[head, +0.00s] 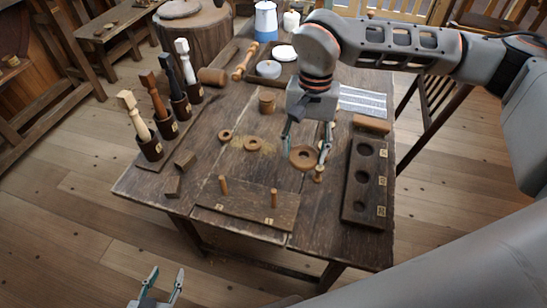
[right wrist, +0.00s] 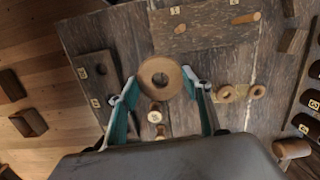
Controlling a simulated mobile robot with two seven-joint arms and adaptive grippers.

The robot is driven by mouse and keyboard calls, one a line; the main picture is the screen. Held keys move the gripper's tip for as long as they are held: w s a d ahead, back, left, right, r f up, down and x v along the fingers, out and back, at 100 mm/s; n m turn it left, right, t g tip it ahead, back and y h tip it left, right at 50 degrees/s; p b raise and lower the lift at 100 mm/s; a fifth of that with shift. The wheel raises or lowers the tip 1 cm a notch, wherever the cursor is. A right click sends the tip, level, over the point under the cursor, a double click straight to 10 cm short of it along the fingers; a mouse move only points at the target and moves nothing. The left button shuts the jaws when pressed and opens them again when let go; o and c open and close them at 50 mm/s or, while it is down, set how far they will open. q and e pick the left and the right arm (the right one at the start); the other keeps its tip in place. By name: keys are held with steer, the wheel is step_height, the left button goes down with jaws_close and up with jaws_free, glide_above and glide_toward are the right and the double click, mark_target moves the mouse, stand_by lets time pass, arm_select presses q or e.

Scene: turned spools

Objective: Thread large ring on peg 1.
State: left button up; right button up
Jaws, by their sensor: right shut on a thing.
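The large ring (head: 303,157) is a brown wooden disc with a round hole, held above the table. My right gripper (head: 305,146) is shut on it; in the right wrist view the ring (right wrist: 160,78) sits between the fingertips. The peg board (head: 240,212) lies along the table's front edge, with a left peg (head: 223,185) and a right peg (head: 274,197), both upright and bare. The ring is above and to the right of the right peg. The peg numbers are too small to read surely. My left gripper (head: 158,290) is open and empty, off the table's front.
Two smaller rings (head: 225,135) (head: 251,143) lie mid-table. A dark board with round holes (head: 360,190) lies at right. Several upright spindles (head: 140,122) stand in holders at left. Two small blocks (head: 173,187) lie front left.

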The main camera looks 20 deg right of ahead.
mark_target(275, 190)
steer(key=s+a+m+p, duration=0.1)
steer(key=a+m, duration=0.1)
steer(key=m, duration=0.2)
steer(key=s+a+m+t+p, duration=0.1)
steer(key=a+m, duration=0.2)
steer(key=m, duration=0.2)
steer(key=s+a+m+p, duration=0.1)
steer(key=a+m, duration=0.2)
steer(key=m, duration=0.2)
steer(key=shift+s+a+y, duration=0.1)
steer(key=shift+s+y, duration=0.05)
steer(key=shift+y, duration=0.15)
steer(key=shift+f, duration=0.8)
step_height(275, 190, down, 2)
steer(key=shift+b, duration=0.6)
arm_select(q)
steer(key=shift+w+d+r, duration=0.1)
steer(key=shift+d+r, duration=0.05)
steer(key=shift+r, duration=1)
arm_select(e)
steer(key=shift+f, duration=0.6)
arm_select(q)
steer(key=shift+f+b, duration=0.45)
steer(key=shift+b, duration=0.1)
